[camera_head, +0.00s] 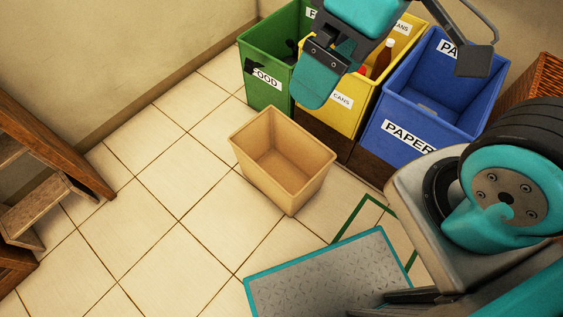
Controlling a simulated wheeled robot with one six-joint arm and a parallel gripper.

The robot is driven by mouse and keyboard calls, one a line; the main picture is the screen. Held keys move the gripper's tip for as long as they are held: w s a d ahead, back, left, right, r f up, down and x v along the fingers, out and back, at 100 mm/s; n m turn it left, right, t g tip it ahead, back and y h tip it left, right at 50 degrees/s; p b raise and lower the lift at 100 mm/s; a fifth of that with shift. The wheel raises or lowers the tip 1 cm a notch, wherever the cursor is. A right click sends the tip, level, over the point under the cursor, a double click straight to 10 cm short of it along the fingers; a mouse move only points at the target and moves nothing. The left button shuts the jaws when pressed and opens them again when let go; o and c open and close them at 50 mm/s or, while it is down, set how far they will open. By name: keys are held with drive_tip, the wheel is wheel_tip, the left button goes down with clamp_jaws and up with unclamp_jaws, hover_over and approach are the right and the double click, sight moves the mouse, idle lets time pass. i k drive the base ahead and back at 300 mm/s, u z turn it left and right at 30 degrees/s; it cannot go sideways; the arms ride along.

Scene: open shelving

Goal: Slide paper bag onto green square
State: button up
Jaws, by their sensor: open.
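The paper bag (255,171), an open-topped tan box shape, stands upright on the tiled floor near the middle of the view. The green square (346,221) is a green outline on the floor to the right of and nearer than the bag. My base and wheel hide much of it. The bag stands outside the visible part of the outline. My gripper (395,80) is at the top of the view in front of the bins, with its fingers spread wide. It appears apart from the bag and holds nothing.
A green food bin (268,92), a yellow cans bin (335,112) holding a bottle, and a blue paper bin (405,140) stand behind the bag. A wicker basket (533,82) is at right. Wooden shelving (60,150) stands at left. The floor between shelving and bag is clear.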

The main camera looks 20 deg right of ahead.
sight(289, 164)
drive_tip(key=k, duration=0.6)
drive_tip(key=u, duration=0.7)
drive_tip(key=i, duration=0.45)
drive_tip(key=u, duration=1)
drive_tip(key=i, duration=1.35)
drive_tip(key=z, duration=0.85)
drive_tip(key=i, duration=0.5)
drive_tip(key=z, duration=0.6)
